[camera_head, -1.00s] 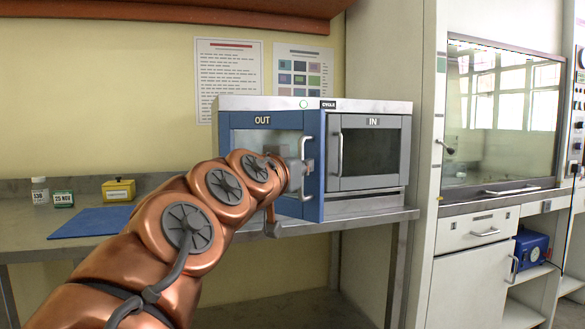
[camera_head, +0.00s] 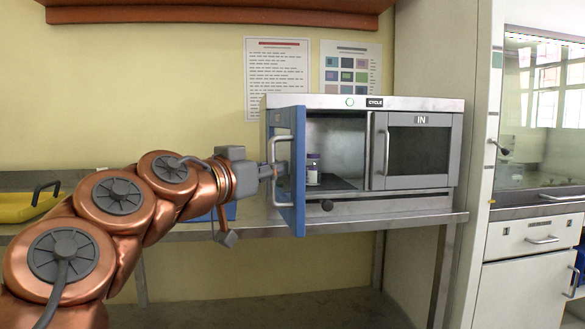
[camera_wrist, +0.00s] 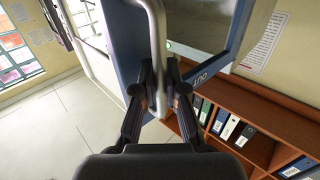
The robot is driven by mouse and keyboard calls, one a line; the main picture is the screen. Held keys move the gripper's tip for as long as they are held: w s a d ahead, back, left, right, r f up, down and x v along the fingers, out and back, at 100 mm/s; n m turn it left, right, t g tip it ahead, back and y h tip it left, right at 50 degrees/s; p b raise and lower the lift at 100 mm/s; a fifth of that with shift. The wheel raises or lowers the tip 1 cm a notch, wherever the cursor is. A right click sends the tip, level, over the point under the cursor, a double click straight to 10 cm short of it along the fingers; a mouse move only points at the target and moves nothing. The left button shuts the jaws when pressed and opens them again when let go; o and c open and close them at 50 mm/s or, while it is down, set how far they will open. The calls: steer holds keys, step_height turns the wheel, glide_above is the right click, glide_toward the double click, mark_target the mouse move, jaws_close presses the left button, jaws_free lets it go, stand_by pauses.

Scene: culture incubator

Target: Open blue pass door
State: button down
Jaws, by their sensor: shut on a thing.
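The blue pass door (camera_head: 297,172) of the metal pass box stands swung well out from the left opening, seen nearly edge-on in the head view. My gripper (camera_head: 280,172) is at its metal bar handle (camera_head: 271,160). In the wrist view my gripper (camera_wrist: 160,90) has its dark fingers closed around the handle bar (camera_wrist: 157,40), in front of the blue door frame (camera_wrist: 130,45) marked OUT. Inside the open left compartment a small vial with a dark cap (camera_head: 313,170) stands on a dark floor.
The grey IN door (camera_head: 418,150) to the right is shut. The box stands on a metal bench (camera_head: 360,222). A yellow case (camera_head: 25,206) lies at the left, and a blue mat (camera_head: 225,212) shows partly behind my arm. A white cabinet (camera_head: 535,248) stands at the right.

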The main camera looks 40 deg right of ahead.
steer(key=shift+w+a, duration=0.3)
steer(key=shift+a, duration=0.25)
steer(key=c, duration=1.2)
jaws_free()
steer(key=shift+r, duration=0.15)
